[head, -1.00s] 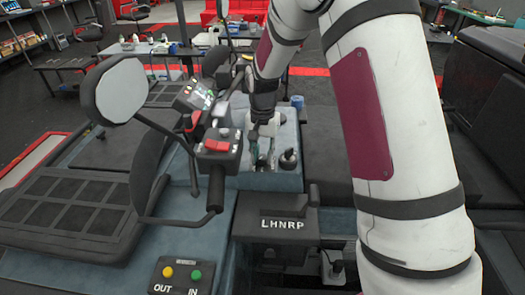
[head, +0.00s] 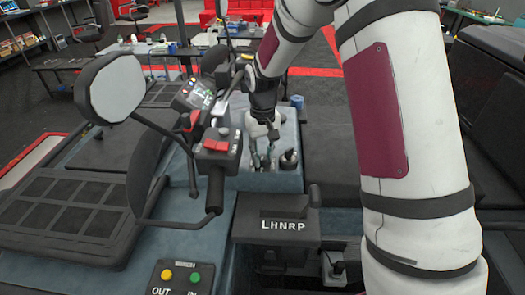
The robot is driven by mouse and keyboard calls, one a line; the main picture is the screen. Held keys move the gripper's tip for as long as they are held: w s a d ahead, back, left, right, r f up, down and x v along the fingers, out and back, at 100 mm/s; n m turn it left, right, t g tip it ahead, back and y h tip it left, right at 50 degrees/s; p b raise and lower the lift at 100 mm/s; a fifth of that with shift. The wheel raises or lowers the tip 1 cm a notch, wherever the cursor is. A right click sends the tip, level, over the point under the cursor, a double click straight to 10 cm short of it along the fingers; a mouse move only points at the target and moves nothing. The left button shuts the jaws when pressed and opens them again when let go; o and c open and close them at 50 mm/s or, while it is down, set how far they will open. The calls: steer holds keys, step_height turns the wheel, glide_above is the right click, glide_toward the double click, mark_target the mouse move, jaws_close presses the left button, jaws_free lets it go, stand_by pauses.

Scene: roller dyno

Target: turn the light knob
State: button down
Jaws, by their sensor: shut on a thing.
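My gripper (head: 262,163) points down at the top of a blue-grey console block (head: 270,183) just right of the handlebar. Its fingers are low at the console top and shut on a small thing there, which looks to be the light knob. The fingers hide the knob, so its angle cannot be read. A separate black knob (head: 288,158) stands just right of the fingers, apart from them as far as I can tell.
The handlebar switch box (head: 218,143) with a red switch and the black grip (head: 215,192) are close left of my gripper. A round mirror (head: 115,88) is farther left. The LHNRP shifter box (head: 275,222) and OUT/IN button box (head: 180,278) are in front.

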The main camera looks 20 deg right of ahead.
mark_target(263, 157)
steer(key=shift+n, duration=0.3)
steer(key=c, duration=1.3)
jaws_free()
step_height(263, 157, up, 12)
steer(key=shift+r, duration=0.1)
